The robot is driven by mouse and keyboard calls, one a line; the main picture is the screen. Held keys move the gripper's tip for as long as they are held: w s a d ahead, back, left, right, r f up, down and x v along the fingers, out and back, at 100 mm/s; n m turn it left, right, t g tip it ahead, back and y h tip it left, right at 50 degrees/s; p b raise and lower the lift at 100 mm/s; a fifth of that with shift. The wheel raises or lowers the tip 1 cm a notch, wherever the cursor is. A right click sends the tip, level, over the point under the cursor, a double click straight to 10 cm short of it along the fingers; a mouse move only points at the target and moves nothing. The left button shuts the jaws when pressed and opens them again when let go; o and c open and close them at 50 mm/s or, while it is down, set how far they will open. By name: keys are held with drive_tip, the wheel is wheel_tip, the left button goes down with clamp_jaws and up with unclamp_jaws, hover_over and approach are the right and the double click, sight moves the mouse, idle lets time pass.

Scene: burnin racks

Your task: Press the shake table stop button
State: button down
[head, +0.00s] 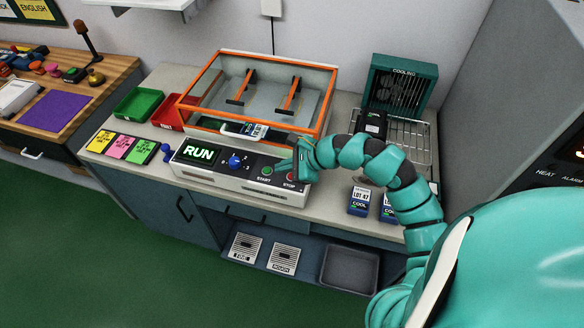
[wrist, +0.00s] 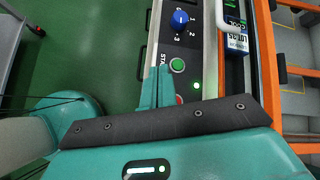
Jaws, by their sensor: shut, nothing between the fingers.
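The shake table's control box (head: 215,178) has a lit RUN display (head: 198,153), a blue knob (head: 236,161), a green START button (head: 267,170) and a red STOP button (head: 291,177). My gripper (head: 282,164) is shut and empty, low over the right end of the box beside these buttons. In the wrist view, the fingers (wrist: 157,62) lie together just left of the green START button (wrist: 177,64). The red STOP button (wrist: 180,99) shows only as a sliver by the fingers and the dark gripper edge. I cannot tell whether the fingers touch the panel.
The orange-framed shake table (head: 330,95) stands behind the box, with a LOT 35 pack (head: 252,130) at its front. A cooling unit (head: 398,82) with a wire rack and labelled packs (head: 359,200) are at the right. Green (head: 138,103) and red bins are at the left.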

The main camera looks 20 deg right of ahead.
drive_tip(key=w+d, duration=0.1)
drive_tip(key=w+d+r+t+h, duration=0.1)
drive_tip(key=d, duration=0.1)
drive_tip(key=w+d+r+n+h, duration=0.1)
drive_tip(key=shift+d+r+t, duration=0.2)
drive_tip(key=shift+r+t, duration=0.05)
drive_tip(key=shift+t, duration=0.05)
drive_tip(key=shift+s+f, duration=0.1)
wheel_tip(320, 180, down, 8)
drive_tip(key=b, duration=0.3)
drive_tip(key=shift+f+b, duration=0.4)
drive_tip(key=shift+b, duration=0.15)
drive_tip(key=shift+f+b, duration=0.8)
drive_tip(key=shift+b, duration=0.75)
idle(2.2)
drive_tip(key=shift+r, duration=0.85)
